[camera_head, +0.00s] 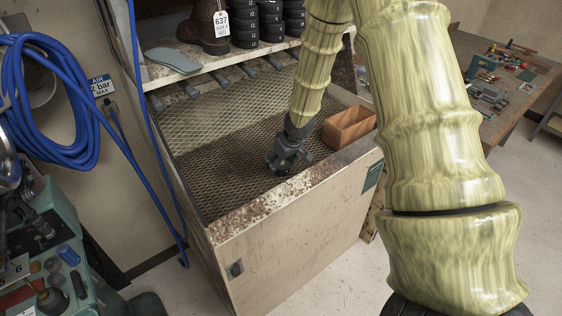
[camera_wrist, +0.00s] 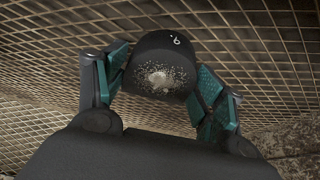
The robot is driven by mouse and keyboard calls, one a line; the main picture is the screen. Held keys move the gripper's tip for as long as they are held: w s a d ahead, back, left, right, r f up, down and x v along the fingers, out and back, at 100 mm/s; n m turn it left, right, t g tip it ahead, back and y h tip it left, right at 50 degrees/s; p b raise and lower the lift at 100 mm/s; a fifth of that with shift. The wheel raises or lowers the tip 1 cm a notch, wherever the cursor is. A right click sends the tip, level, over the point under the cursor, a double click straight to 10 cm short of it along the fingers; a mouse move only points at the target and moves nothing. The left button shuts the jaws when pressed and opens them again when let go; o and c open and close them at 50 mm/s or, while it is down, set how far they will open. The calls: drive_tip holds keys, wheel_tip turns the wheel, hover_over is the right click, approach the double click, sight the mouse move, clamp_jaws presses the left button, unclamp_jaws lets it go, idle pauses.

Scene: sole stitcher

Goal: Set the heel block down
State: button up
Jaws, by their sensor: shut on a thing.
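The heel block (camera_wrist: 160,68) is black, with a white mark on its edge and a pale, speckled worn patch on the face toward the wrist camera. My gripper (camera_wrist: 158,84) is shut on it, with a green-padded finger on each side. In the head view my gripper (camera_head: 287,160) is low over the metal mesh (camera_head: 220,135) of the bench, near its front right part. The block is hard to make out there against the dark gripper. I cannot tell whether the block touches the mesh.
A wooden box (camera_head: 349,126) stands close to the right of my gripper. A rusty front edge (camera_head: 270,205) bounds the mesh. A shelf (camera_head: 225,66) with a boot (camera_head: 205,28), a sole (camera_head: 172,60) and stacked black heel blocks (camera_head: 270,20) is behind. Open mesh lies to the left.

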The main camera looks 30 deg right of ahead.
drive_tip(key=shift+f, duration=0.1)
drive_tip(key=o, duration=1.2)
drive_tip(key=shift+o, duration=0.2)
drive_tip(key=v, duration=1.2)
